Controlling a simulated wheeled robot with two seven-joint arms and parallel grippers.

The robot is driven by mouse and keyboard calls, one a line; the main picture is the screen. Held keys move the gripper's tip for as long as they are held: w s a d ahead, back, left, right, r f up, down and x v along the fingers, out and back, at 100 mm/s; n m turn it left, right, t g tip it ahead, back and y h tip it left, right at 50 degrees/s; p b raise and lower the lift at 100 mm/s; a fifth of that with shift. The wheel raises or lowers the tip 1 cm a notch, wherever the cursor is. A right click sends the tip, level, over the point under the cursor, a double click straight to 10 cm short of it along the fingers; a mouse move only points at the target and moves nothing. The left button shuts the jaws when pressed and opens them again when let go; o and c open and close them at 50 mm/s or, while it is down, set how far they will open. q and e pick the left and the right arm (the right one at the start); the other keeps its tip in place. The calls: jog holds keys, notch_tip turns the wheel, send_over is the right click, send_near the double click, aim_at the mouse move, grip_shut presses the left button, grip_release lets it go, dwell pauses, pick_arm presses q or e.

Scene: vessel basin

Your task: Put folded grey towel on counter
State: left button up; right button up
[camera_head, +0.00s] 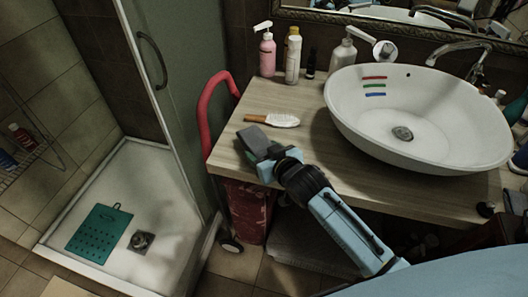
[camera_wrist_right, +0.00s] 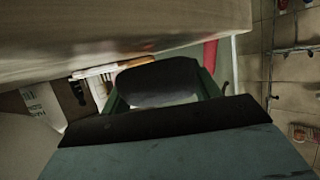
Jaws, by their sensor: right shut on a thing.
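The folded grey towel (camera_head: 255,142) is a small dark grey bundle at the front left part of the wooden counter (camera_head: 330,165). My right gripper (camera_head: 270,158) reaches in from the lower right and is shut on the towel. In the right wrist view the towel (camera_wrist_right: 158,82) sits between the fingers, close to the counter (camera_wrist_right: 110,25). I cannot tell whether the towel touches the counter top. The gripper hides part of the towel. My left gripper is not in view.
A hairbrush (camera_head: 273,120) lies just behind the towel. A white basin (camera_head: 440,140) takes up the counter's right side. Bottles (camera_head: 267,52) stand at the back. A red rail (camera_head: 207,110) stands at the counter's left edge. Bare counter lies between brush and basin.

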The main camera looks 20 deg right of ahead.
jog(key=shift+f+b, duration=0.3)
jog(key=shift+f, duration=0.45)
dwell(0.3)
jog(key=o, duration=1.2)
jog(key=shift+c, duration=0.2)
